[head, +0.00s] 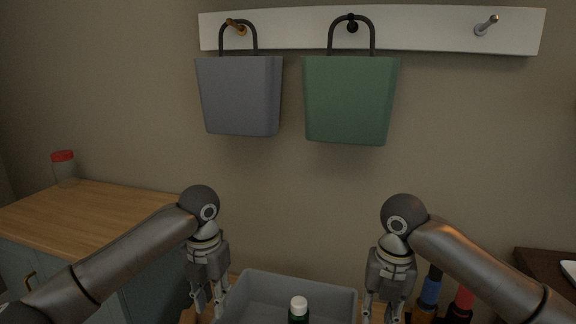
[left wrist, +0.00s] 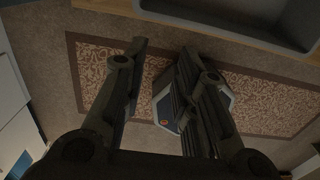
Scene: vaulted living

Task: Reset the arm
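My left gripper (head: 209,304) hangs down at the lower middle-left of the head view, left of the grey bin. In the left wrist view its two fingers (left wrist: 162,50) stand apart with nothing between their tips. My right gripper (head: 381,312) hangs down right of the bin. Its fingers look apart and I see nothing held; the tips are near the picture's bottom edge. Both arms are bent, with the grippers pointing downward.
A grey bin (head: 252,284) stands between the grippers, with a white-capped green bottle (head: 298,308) at it. A grey bag (head: 241,98) and a green bag (head: 350,102) hang from a white rack (head: 430,31). A wooden counter (head: 80,212) with a red-lidded jar (head: 65,170) is left.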

